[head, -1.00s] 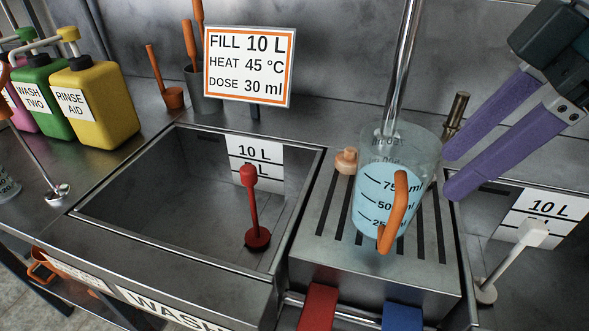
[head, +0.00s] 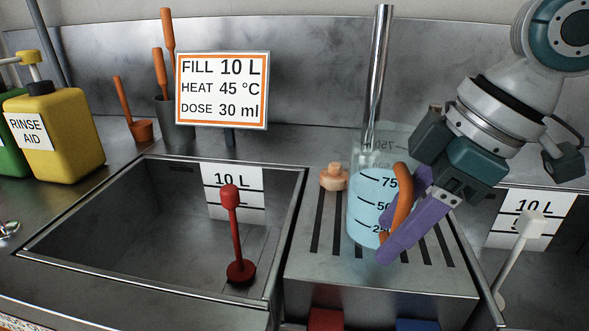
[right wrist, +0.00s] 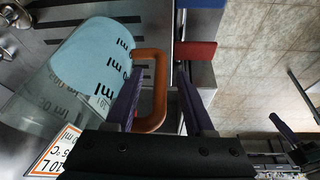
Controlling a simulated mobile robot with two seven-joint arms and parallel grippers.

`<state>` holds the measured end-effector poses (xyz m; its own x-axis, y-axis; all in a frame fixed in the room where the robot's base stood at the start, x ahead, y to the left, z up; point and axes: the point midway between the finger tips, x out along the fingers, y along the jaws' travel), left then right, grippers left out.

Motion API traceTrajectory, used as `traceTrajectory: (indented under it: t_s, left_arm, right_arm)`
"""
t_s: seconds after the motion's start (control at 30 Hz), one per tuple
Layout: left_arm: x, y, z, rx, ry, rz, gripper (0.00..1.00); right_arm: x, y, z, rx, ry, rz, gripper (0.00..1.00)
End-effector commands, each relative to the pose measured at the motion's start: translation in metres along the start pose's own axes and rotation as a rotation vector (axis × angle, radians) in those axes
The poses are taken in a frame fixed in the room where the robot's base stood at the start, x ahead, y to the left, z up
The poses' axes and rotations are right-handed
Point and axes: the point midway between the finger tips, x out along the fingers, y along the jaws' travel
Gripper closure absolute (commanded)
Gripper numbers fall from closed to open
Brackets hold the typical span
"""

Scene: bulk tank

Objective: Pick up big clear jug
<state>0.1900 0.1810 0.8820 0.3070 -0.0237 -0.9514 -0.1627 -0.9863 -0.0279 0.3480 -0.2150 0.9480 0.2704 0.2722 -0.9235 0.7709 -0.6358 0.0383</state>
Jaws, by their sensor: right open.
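The big clear jug (head: 366,196) stands upright on the slotted metal drainer between two sinks. It holds pale blue liquid and has an orange handle (head: 401,205) facing right and toward me. My right gripper (head: 400,220) is open with its purple fingers at the handle. In the right wrist view the jug (right wrist: 84,70) lies to the left, and the orange handle (right wrist: 152,90) sits between the two open fingers (right wrist: 158,100). I cannot tell if a finger touches it.
The slotted drainer (head: 330,268) bears the jug and a small orange stopper (head: 334,178). A metal pipe (head: 376,75) rises behind the jug. A red plunger (head: 233,235) stands in the left sink, a white one (head: 518,260) at the right. A sign (head: 222,90) and yellow bottle (head: 60,135) stand behind.

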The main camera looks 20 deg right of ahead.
Motion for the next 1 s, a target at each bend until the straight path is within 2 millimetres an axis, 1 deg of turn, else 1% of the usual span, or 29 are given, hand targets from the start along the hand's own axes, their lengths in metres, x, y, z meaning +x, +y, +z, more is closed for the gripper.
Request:
traceTrajectory:
  t_s: [0.03,0.13,0.37,0.4,0.87,1.0]
  left_arm:
    - [0.004,0.000,0.001,0.001,0.000,-0.001,1.00]
    - [0.005,-0.001,0.002,0.005,-0.001,-0.004,1.00]
    - [0.005,-0.003,0.002,0.009,-0.002,-0.008,1.00]
    - [0.005,-0.003,0.002,0.009,-0.002,-0.008,1.00]
    - [0.005,-0.003,0.002,0.008,-0.002,-0.008,1.00]
    - [0.005,-0.002,0.002,0.005,-0.001,-0.006,1.00]
  right_arm:
    - [0.010,-0.001,0.000,0.001,0.001,-0.003,0.47]
    - [0.019,0.000,0.000,-0.001,0.001,0.000,0.47]
    - [0.021,0.000,0.000,-0.002,0.000,0.001,0.47]
    - [0.021,0.000,0.000,-0.002,0.000,0.001,0.48]
    - [0.021,0.000,0.000,-0.001,0.000,0.001,0.99]
    - [0.021,0.000,0.000,-0.001,0.000,0.001,1.00]
